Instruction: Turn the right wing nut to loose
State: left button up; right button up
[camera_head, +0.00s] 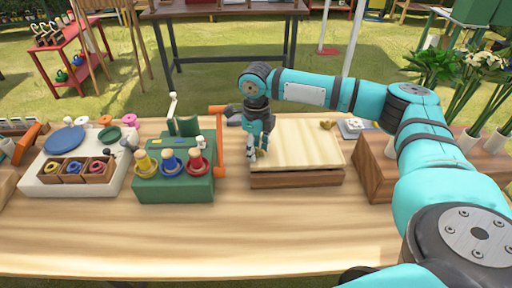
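A wooden press (302,145) with a pale top board stands on the table, right of the middle. A small brass wing nut (326,125) sits at the back right of its board. My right gripper (256,152) points down at the left edge of the board, away from that nut. Its fingers are small and partly hidden by its own body, so I cannot tell how far apart they are. Whatever lies right behind or under them is hidden. My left gripper is not in view.
A green block (173,188) with coloured knobs and an orange-handled bar (219,142) stand left of the press. A white board (50,188) with discs and rings is farther left. A wooden block (376,175) with white vases is at right. The table front is clear.

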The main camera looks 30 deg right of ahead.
jog(key=shift+o, duration=0.2)
notch_tip(320, 180, up, 12)
dwell(0.5)
